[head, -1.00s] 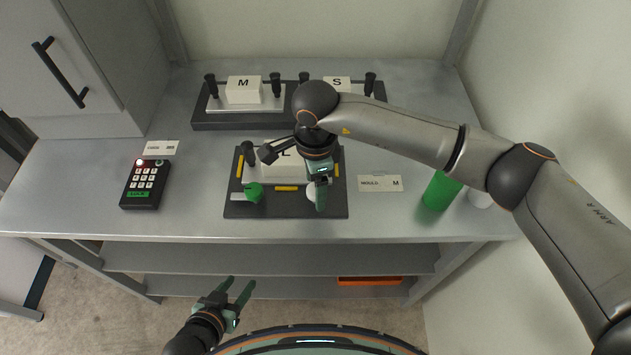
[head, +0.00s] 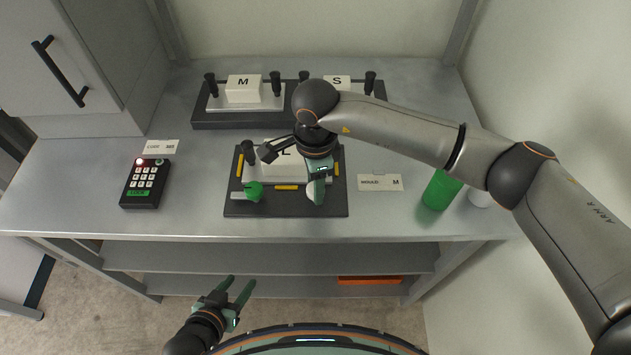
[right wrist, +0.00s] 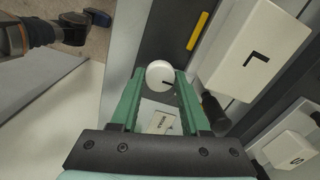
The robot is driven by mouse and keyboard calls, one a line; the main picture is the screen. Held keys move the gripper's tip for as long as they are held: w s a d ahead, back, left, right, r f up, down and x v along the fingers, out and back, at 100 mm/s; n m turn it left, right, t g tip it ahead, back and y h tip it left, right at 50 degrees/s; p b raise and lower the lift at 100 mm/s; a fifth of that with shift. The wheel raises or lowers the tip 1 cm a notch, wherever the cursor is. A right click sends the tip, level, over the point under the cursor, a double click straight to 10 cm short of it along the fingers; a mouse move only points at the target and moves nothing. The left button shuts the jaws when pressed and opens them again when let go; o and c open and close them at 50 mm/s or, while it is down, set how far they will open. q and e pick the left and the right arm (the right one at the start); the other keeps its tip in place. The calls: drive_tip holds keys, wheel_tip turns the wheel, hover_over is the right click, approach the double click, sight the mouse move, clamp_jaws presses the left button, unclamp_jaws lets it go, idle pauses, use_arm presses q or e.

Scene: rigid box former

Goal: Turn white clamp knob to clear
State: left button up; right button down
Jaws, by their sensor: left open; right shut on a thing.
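The white clamp knob (right wrist: 160,74) sits on the dark base plate (head: 285,209) at its front right, mostly hidden by my gripper in the head view (head: 310,191). It is round with a black line on top. My right gripper (right wrist: 158,80) is shut on the knob, one fingertip on each side; in the head view it points down at the knob (head: 315,193). A green clamp knob (head: 253,191) sits at the plate's front left. A white block marked L (right wrist: 255,60) stands on the plate. My left gripper (head: 241,287) is open and empty, low in front of the bench.
Blocks marked M (head: 243,90) and S (head: 337,82) stand on a rear rack. A keypad (head: 145,184) with a red light lies left. A MOULD M card (head: 380,183) and a green cylinder (head: 440,190) are right. The bench front is clear.

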drive_tip(key=shift+f+m+b, duration=0.1)
drive_tip(key=shift+m+b, duration=0.6)
drive_tip(key=m+b, duration=0.2)
drive_tip(key=m, duration=0.1)
drive_tip(key=shift+f, duration=0.1)
drive_tip(key=m+b, duration=0.3)
drive_tip(key=m, duration=0.1)
drive_tip(key=shift+m, duration=0.4)
drive_tip(key=m+b, duration=0.2)
drive_tip(key=m, duration=0.1)
drive_tip(key=shift+m, duration=0.4)
drive_tip(key=shift+m+b, duration=0.55)
drive_tip(key=shift+m, duration=0.25)
drive_tip(key=shift+m+b, duration=0.45)
drive_tip(key=shift+m, duration=1.15)
drive_tip(key=shift+b, duration=0.3)
